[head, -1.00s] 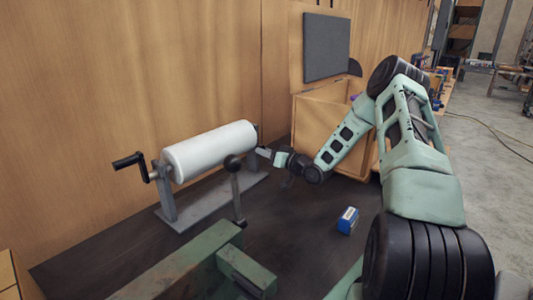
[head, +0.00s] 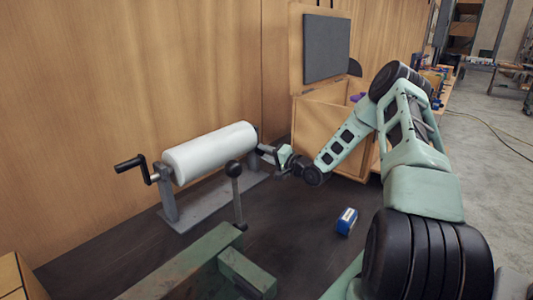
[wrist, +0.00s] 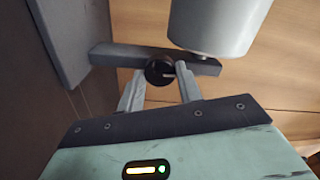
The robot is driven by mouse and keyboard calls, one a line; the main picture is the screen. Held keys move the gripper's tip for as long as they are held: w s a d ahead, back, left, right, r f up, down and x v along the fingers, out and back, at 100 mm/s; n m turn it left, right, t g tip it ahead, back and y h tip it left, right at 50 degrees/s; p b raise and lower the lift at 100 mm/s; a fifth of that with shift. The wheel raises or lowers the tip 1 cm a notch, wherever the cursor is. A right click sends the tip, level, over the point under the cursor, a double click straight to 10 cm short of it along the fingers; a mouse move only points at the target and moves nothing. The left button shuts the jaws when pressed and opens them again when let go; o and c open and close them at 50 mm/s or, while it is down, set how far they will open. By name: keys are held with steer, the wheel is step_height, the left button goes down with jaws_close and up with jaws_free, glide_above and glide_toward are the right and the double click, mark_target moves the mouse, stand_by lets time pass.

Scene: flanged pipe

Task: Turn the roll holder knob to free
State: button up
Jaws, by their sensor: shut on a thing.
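The roll holder stands on the dark bench, with a white roll (head: 210,150) between its two uprights and a crank handle (head: 130,164) at its left end. Its knob (wrist: 158,72) is round and black with a pale mark pointing to the right in the wrist view. The knob sits on a grey upright (wrist: 112,54) beside the end of the roll. My gripper (wrist: 160,76) is shut on the knob, one finger on either side. In the head view my gripper (head: 265,150) is at the holder's right end, where the knob is hidden.
A green metal vise-like block (head: 246,270) and a lever with a black ball (head: 234,169) stand in front of the holder. A small blue box (head: 347,221) lies on the bench. An open wooden box (head: 320,130) stands behind my arm.

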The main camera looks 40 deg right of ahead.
steer(key=shift+m, duration=0.5)
steer(key=o, duration=1)
steer(key=shift+s, duration=0.1)
steer(key=s+d+b, duration=0.2)
steer(key=s, duration=1.5)
steer(key=shift+d+b, duration=0.2)
steer(key=shift+b, duration=0.2)
